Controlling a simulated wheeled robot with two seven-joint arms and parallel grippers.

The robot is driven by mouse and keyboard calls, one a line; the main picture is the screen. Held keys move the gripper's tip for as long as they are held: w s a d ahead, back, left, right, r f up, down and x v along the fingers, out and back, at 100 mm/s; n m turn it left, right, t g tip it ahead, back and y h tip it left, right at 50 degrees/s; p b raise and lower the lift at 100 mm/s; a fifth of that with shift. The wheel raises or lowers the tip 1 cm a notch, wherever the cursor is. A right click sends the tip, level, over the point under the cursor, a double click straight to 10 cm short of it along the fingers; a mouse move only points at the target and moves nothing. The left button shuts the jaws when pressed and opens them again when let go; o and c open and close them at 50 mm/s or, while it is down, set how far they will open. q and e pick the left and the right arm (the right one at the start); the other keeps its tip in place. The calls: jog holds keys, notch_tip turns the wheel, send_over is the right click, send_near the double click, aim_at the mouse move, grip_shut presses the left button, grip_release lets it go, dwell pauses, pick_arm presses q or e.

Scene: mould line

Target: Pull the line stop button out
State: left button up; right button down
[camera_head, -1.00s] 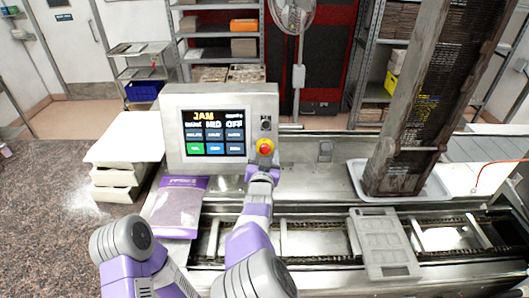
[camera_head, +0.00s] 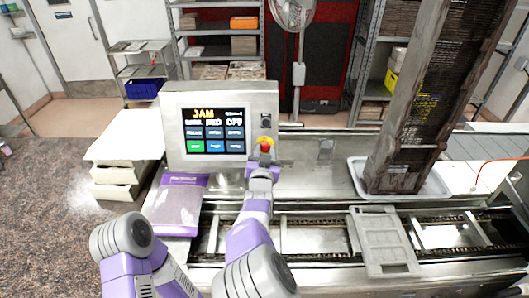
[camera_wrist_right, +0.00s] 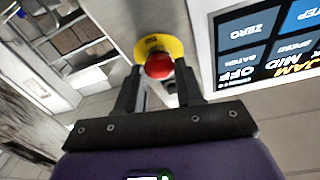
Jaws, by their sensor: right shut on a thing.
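The line stop button is a red knob on a yellow ring (camera_head: 265,141), on the right side of the grey control panel (camera_head: 174,157). The panel's screen reads JAM. My right gripper (camera_head: 264,155) is at the button, and its fingers cover the lower part of it. In the right wrist view, the red knob (camera_wrist_right: 159,66) sits between the two fingertips of the right gripper (camera_wrist_right: 161,72), which is shut on it. The yellow ring shows behind the knob. My left arm shows at lower left, but its gripper is not visible.
A purple bag (camera_head: 178,207) lies below the panel, with stacked white trays (camera_head: 118,185) to its left. The conveyor (camera_head: 310,249) runs below, bearing a grey mould (camera_head: 383,243). A tall dark stack (camera_head: 432,110) leans in a white tray at right.

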jog(key=shift+s+b, duration=0.4)
jog(key=shift+b, duration=0.1)
jog(key=shift+w, duration=0.1)
jog(key=shift+r, duration=0.1)
jog(key=c, duration=1.1)
grip_release()
jog(key=o, duration=0.4)
jog(key=shift+s+r, duration=0.1)
jog(key=shift+s, duration=0.15)
jog(key=shift+w, duration=0.1)
jog(key=s+b, duration=0.1)
jog(key=s, duration=0.6)
jog(key=shift+s+a, duration=0.25)
jog(key=shift+s, duration=0.1)
